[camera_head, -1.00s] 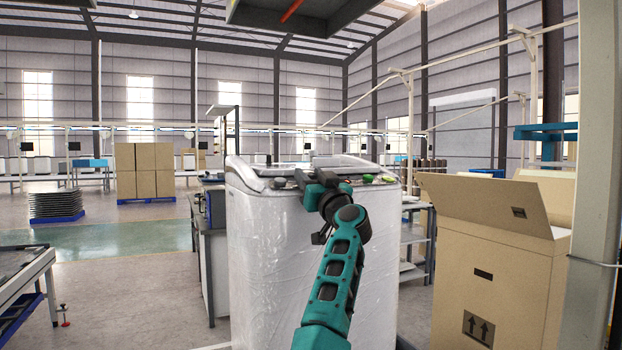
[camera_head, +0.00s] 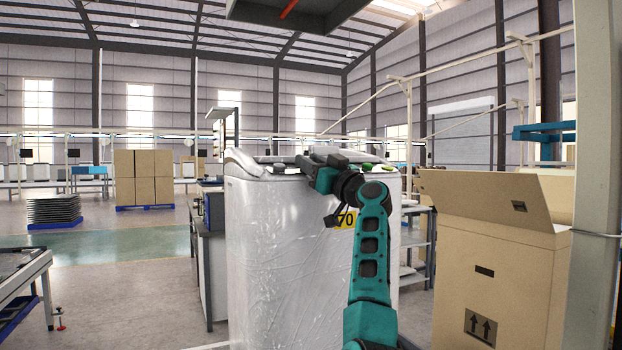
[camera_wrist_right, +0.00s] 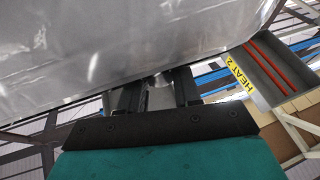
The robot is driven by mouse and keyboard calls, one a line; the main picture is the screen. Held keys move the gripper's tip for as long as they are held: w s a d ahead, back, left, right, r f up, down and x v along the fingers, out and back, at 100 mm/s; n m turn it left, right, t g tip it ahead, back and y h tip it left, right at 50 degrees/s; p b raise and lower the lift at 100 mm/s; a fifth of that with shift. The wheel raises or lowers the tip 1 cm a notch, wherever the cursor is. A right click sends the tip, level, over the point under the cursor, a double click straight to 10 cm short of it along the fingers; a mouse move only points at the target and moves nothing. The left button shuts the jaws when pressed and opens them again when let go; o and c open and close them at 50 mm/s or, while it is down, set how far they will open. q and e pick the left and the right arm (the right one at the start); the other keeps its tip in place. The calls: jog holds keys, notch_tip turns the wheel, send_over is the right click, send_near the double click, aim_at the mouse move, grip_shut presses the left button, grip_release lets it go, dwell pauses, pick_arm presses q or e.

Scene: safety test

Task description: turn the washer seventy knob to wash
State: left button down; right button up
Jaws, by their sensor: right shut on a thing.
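The washer (camera_head: 290,260) is a white, film-wrapped machine in the middle of the head view, with a yellow label reading 70 (camera_head: 346,219) on its front. My right gripper (camera_head: 306,168) is at the front edge of its top panel. In the right wrist view my right gripper (camera_wrist_right: 160,96) has its two dark fingers shut on a small grey knob (camera_wrist_right: 160,94) at the edge of a pale surface. In the head view the gripper hides this knob, and its setting cannot be read. A small green control (camera_head: 368,166) shows right of the gripper. My left gripper is not in view.
An open cardboard box (camera_head: 490,270) stands close on the right, beside a pale post (camera_head: 596,190). A workbench (camera_head: 205,245) stands left of the washer.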

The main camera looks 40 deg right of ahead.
jog(key=n+y, duration=0.1)
jog(key=y, duration=0.1)
jog(key=shift+d+n+y, duration=0.1)
jog(key=shift+n+y, duration=0.3)
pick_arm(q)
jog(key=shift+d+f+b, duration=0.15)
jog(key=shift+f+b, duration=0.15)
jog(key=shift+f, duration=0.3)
pick_arm(e)
jog(key=shift+n+y, duration=0.3)
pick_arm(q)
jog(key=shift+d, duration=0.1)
pick_arm(e)
jog(key=o, duration=1)
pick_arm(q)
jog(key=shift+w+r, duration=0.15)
pick_arm(e)
jog(key=shift+o, duration=0.2)
jog(key=shift+s, duration=0.1)
